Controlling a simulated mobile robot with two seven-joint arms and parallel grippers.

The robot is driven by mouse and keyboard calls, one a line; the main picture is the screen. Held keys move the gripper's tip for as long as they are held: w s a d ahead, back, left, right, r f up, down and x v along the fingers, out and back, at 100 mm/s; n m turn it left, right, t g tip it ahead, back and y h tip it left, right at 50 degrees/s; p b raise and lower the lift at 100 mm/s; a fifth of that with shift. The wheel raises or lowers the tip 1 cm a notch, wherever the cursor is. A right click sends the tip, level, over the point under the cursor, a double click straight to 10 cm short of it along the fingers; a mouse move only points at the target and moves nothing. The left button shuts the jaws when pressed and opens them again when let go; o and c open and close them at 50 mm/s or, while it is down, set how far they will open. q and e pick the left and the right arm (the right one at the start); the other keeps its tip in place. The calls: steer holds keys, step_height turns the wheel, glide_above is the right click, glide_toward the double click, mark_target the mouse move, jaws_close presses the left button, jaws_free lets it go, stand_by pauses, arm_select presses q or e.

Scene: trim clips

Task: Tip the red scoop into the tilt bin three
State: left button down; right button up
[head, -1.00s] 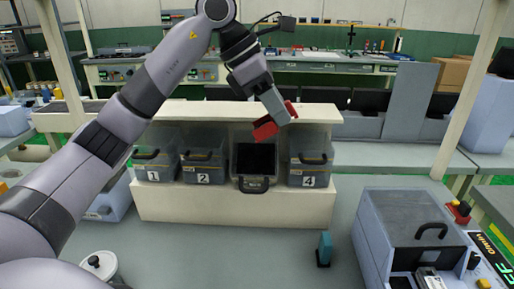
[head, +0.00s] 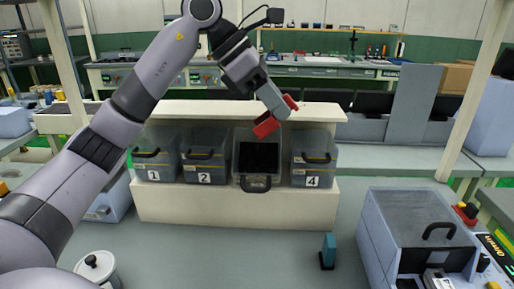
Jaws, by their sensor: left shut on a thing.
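A red scoop (head: 265,126) is held in my left gripper (head: 278,108), which is shut on it. The scoop is tilted, with its body pointing down and to the left, above the front of the shelf. Tilt bin three (head: 258,166) is the third in the row; it is tipped open, with a dark inside and its handle low at the front. The scoop is above this bin and apart from it. Whether anything is in the scoop cannot be seen. My right gripper is not in view.
Closed bins one (head: 155,165), two (head: 205,167) and four (head: 313,171) flank the open one in a cream shelf (head: 235,209). A grey machine with a black handle (head: 420,235) stands at right. A small teal block (head: 328,250) and a lidded pot (head: 98,267) stand on the grey table.

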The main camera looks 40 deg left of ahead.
arm_select(q)
steer(key=shift+s+a+f+h+b, duration=0.15)
steer(key=shift+h+b, duration=0.15)
steer(key=shift+b, duration=0.3)
steer(key=shift+s+a+t+h+b, duration=0.1)
steer(key=shift+a+t+h+b, duration=0.25)
steer(key=shift+b, duration=0.45)
steer(key=shift+r, duration=0.35)
